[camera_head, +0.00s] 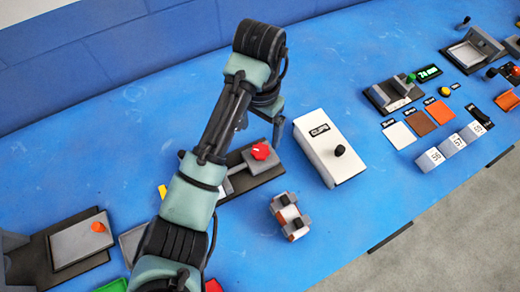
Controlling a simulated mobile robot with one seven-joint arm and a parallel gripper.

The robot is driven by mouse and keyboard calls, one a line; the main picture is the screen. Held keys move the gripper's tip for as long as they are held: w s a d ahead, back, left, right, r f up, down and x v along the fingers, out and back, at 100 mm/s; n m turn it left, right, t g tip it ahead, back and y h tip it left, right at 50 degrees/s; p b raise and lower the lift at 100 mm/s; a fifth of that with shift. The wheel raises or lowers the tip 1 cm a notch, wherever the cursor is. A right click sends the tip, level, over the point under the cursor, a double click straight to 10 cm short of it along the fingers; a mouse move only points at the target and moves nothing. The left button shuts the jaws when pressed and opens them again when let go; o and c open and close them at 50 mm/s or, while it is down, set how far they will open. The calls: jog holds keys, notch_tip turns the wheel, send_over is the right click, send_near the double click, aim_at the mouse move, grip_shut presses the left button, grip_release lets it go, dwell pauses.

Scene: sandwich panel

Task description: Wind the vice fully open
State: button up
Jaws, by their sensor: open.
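No part is plainly marked as the vice, and I cannot tell for sure which fixture it is. My gripper (264,122) is open and points down above a dark-based fixture (264,174) with a red knob (260,150). The fingers are apart and look empty. I cannot tell whether they touch anything. My arm hides the left part of this fixture. Another fixture (378,97) with grey blocks and a green knob (411,78) stands to the right. A grey fixture (484,42) with a black knob (463,22) stands at the far right.
A white box (318,165) with a black knob stands right of my gripper. A small grey-and-orange part (289,215) lies in front. A grey plate fixture (80,240) with an orange knob is at left. Coloured cards (420,122) and white numbered blocks (453,145) are at right.

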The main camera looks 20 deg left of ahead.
aim_at(261, 151)
notch_tip(261, 151, down, 8)
jog(key=shift+w+f, duration=0.1)
jog(key=shift+f, duration=0.1)
jog(key=c, duration=1.4)
jog(key=shift+o, duration=0.2)
